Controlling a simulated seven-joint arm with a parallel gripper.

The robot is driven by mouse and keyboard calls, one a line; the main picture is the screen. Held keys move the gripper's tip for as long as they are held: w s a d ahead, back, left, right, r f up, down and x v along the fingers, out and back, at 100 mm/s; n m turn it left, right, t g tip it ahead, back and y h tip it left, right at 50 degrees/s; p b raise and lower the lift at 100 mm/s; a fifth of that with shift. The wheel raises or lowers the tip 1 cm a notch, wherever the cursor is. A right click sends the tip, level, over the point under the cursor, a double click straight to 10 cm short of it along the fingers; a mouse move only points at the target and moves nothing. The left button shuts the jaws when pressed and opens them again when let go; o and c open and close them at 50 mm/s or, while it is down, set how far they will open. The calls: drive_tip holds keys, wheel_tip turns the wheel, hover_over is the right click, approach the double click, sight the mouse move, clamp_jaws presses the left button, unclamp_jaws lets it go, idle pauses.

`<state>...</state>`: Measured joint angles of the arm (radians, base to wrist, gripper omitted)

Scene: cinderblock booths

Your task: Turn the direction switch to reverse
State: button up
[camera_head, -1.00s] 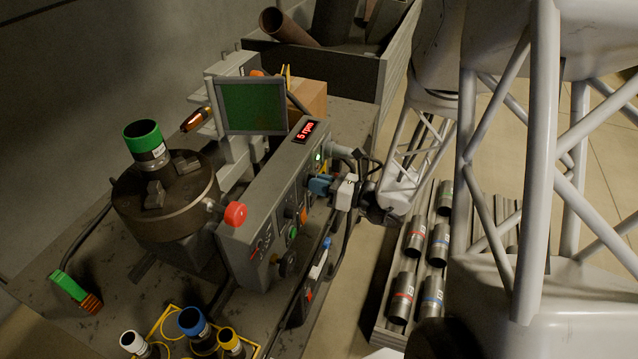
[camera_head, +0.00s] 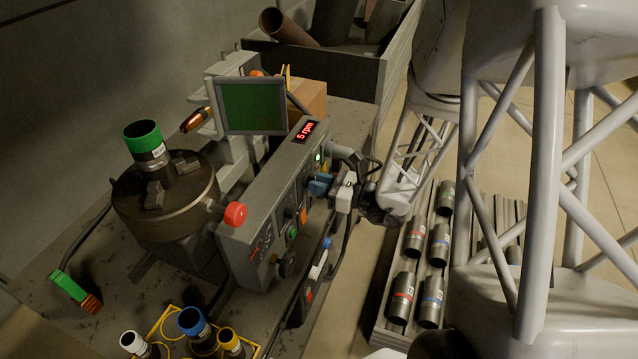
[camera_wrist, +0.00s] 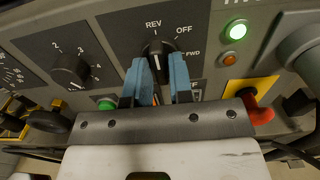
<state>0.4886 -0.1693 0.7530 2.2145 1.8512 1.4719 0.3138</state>
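The direction switch (camera_wrist: 157,58) is a black knob with a white pointer line, on the grey control panel (camera_wrist: 118,28) marked REV, OFF and FWD. In the wrist view its pointer runs nearly straight up, about in line with the REV mark. My gripper (camera_wrist: 159,72) has its two blue fingers close on both sides of the knob, with little or no gap. In the head view, my gripper (camera_head: 320,184) is against the panel's right face and hides the switch.
A numbered dial (camera_wrist: 70,70) is left of the switch. A lit green lamp (camera_wrist: 237,31) and a red knob on a yellow plate (camera_wrist: 258,108) are to its right. A chuck machine (camera_head: 165,200), a screen (camera_head: 252,106) and a display reading 5 rpm (camera_head: 306,132) stand near the panel.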

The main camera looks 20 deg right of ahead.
drive_tip(key=shift+o, duration=1.4)
drive_tip(key=shift+s+d, duration=0.1)
drive_tip(key=shift+d, duration=0.05)
drive_tip(key=v, duration=0.7)
drive_tip(key=shift+s, duration=0.2)
drive_tip(key=shift+d, duration=0.15)
drive_tip(key=shift+r, duration=0.1)
